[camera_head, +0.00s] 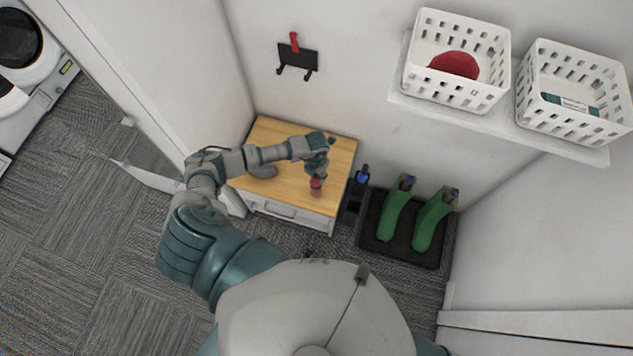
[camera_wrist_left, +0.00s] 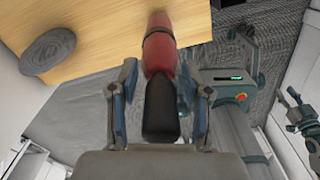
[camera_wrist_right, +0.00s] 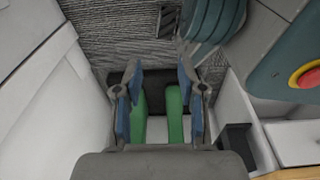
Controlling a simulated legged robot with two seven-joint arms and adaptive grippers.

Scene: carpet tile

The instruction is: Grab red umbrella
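The red umbrella (camera_head: 316,187) is over the front right part of the wooden cabinet top (camera_head: 285,135). In the left wrist view the folded umbrella (camera_wrist_left: 160,55) shows its red body and black handle. My left gripper (camera_head: 317,172) is directly at it. In the left wrist view the fingers (camera_wrist_left: 158,105) are spread to either side of the handle, with a gap on the left side; the right finger looks very close to it. Contact is hard to tell. My right gripper (camera_wrist_right: 160,105) is open and empty; it is hidden in the head view.
A grey round item (camera_head: 262,168) lies on the cabinet. Green boots (camera_head: 396,212) stand in a black tray (camera_head: 440,250) to the right. White baskets (camera_head: 455,98) sit on a wall shelf (camera_head: 490,122). A black hook rack (camera_head: 297,60) is on the wall. Carpet is open at left.

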